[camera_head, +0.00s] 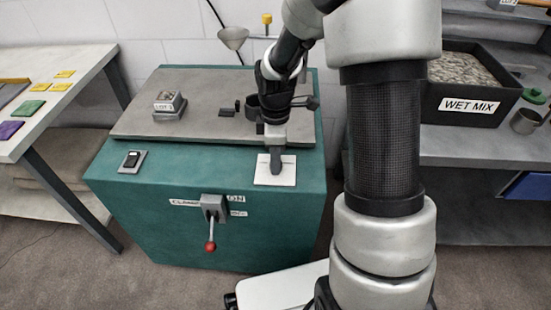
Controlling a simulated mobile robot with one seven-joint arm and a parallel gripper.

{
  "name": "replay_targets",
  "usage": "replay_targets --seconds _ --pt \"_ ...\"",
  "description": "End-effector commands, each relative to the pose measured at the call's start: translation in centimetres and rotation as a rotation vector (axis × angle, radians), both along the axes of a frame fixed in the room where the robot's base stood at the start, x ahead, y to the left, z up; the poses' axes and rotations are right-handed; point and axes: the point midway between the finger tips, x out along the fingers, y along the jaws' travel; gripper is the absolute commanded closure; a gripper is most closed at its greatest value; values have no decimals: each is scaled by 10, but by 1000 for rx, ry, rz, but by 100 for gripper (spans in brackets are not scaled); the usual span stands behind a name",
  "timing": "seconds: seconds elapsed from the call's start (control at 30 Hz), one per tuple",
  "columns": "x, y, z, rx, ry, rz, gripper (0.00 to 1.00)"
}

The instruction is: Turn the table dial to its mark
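A white plate (288,178) is set on the sloped front of the teal machine table (110,195), right of its middle. My gripper (276,162) points down at this plate, with its dark fingers over or against it. The dial is not clearly visible; it seems hidden behind the fingers, and no mark can be read. I cannot tell whether the fingers are apart, shut, or touching a dial.
A small labelled box (168,104) sits on the grey top. The WET MIX bin (470,105) stands right; a side table (60,105) stands left.

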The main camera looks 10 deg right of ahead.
Motion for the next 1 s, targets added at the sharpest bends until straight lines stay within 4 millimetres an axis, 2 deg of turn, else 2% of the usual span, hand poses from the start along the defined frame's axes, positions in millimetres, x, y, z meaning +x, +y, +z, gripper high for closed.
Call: replay_targets --seconds 0.03,0.1,0.47,0.67,1.0 --pt "0 0 0 0 0 0 86" --pt "0 0 0 0 0 0 96" --pt "0 0 1 0 1 -59 96" --pt "0 0 1 1 1 -184 96" --pt "0 0 2 0 0 -498 96"
